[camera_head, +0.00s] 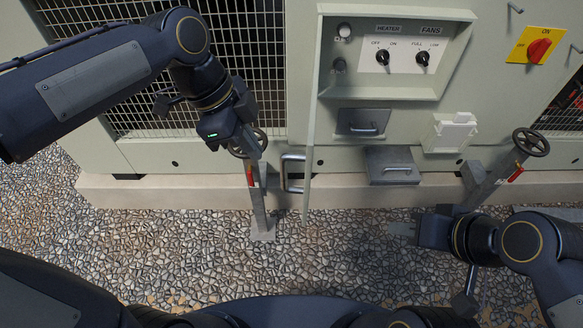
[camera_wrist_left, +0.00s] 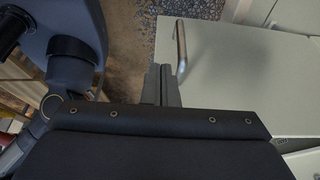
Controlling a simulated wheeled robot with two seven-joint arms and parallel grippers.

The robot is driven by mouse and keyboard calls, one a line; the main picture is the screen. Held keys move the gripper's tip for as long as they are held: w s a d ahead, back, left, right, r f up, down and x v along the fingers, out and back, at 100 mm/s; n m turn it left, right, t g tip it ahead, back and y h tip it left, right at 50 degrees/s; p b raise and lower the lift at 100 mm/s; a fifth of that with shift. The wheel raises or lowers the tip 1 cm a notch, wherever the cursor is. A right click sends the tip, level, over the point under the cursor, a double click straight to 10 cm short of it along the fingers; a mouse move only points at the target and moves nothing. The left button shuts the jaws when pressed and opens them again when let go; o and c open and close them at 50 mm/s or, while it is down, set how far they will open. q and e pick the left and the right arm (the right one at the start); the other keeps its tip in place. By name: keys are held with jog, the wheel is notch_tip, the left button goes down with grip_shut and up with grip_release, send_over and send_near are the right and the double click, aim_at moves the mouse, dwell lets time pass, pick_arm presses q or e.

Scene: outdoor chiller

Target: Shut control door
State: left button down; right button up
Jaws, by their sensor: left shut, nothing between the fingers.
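The control door (camera_head: 310,130) stands open, seen nearly edge-on at the left side of the control recess (camera_head: 395,92). Its metal bar handle (camera_head: 292,172) is on the door's left face, near the bottom. In the left wrist view the door is a broad pale panel (camera_wrist_left: 235,85) with the handle (camera_wrist_left: 181,48) beside the fingers. My left gripper (camera_head: 254,148) is shut and empty, left of the door and handle. Its fingers (camera_wrist_left: 161,85) show together in the wrist view, apart from the handle. My right gripper (camera_head: 402,231) is low at the right, over the gravel; its opening is unclear.
Heater and fan knobs (camera_head: 383,57) sit inside the recess. A valve post (camera_head: 259,200) stands just left of the door, close to my left gripper. Another valve wheel (camera_head: 531,142) and a red switch (camera_head: 539,50) are at the right. Open gravel (camera_head: 335,255) lies in front.

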pick_arm(q)
jog(key=d+f+p, duration=0.2)
jog(key=d+f, duration=0.5)
jog(key=shift+s+f, duration=0.15)
jog(key=shift+s, duration=0.2)
